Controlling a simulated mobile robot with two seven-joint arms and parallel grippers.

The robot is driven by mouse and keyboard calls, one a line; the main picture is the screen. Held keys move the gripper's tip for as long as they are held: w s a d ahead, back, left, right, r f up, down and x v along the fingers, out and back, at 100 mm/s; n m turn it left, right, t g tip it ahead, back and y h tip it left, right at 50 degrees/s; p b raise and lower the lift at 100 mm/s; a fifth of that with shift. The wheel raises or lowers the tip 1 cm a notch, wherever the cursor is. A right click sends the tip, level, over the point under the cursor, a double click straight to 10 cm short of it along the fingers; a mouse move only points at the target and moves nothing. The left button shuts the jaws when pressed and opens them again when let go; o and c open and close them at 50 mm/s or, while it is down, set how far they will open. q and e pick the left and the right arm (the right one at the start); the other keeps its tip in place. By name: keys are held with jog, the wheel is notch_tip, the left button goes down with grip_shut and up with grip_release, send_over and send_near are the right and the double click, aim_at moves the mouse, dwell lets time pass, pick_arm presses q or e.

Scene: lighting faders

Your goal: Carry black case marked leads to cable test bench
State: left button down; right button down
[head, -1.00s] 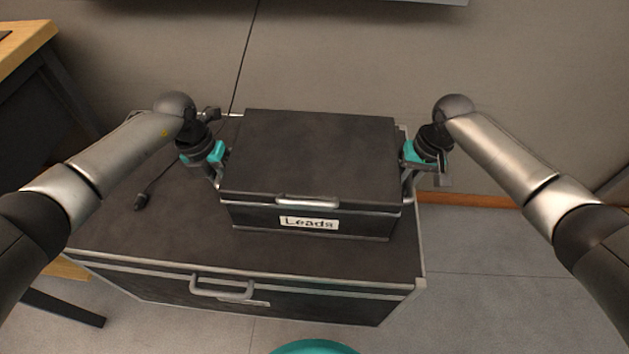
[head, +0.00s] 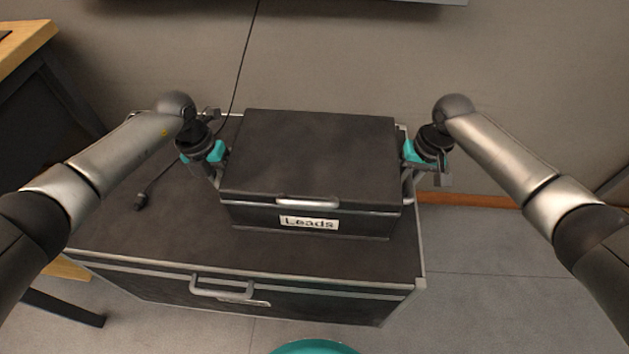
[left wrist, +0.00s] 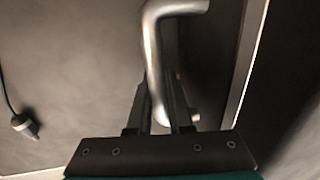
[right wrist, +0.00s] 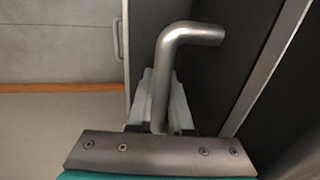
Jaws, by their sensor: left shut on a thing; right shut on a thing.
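The black case marked Leads (head: 310,155) sits on a larger black trunk, with its white label and a silver front handle facing me. My left gripper (head: 216,178) is at the case's left side and is shut on its left side handle. That metal handle (left wrist: 152,60) runs between the fingers in the left wrist view. My right gripper (head: 410,172) is at the right side and is shut on the right side handle. That handle (right wrist: 165,75) shows between the fingers in the right wrist view. The cable test bench cannot be identified for certain.
The larger trunk (head: 150,235) has metal edges and a front handle. A black cable with a plug (head: 141,200) lies on its left part. A wood-topped table (head: 28,42) stands at the far left. A wall is behind; grey floor (head: 490,270) is clear at right.

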pick_arm(q)
jog(key=shift+w+r, duration=0.1)
jog(key=shift+r, duration=0.2)
pick_arm(e)
jog(key=shift+w+r, duration=0.15)
jog(key=shift+r, duration=0.15)
